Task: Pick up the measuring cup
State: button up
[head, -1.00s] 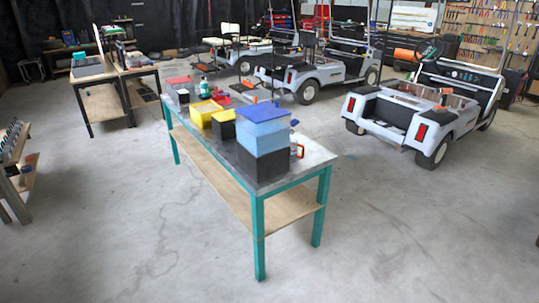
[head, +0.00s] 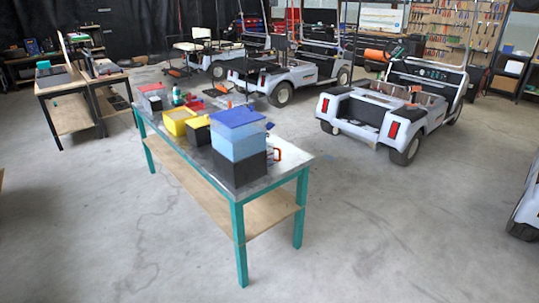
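What looks like the measuring cup (head: 274,155), a small pale thing with a red-orange handle or rim, stands on the near end of the teal-legged table (head: 292,172). It is partly hidden behind a black box (head: 238,170), to that box's right in the head view. It is too small to tell its shape well. My gripper is not in view.
On the black box sits a blue bin (head: 236,122). Yellow boxes (head: 178,120), a red-lidded box (head: 151,97) and a green bottle (head: 177,96) stand farther along the table. Golf carts (head: 385,105) stand behind. The floor (head: 390,230) right of the table is clear.

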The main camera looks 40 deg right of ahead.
aim_at(271, 147)
jog(key=z, duration=0.25)
jog(key=i, duration=1)
jog(key=u, duration=0.3)
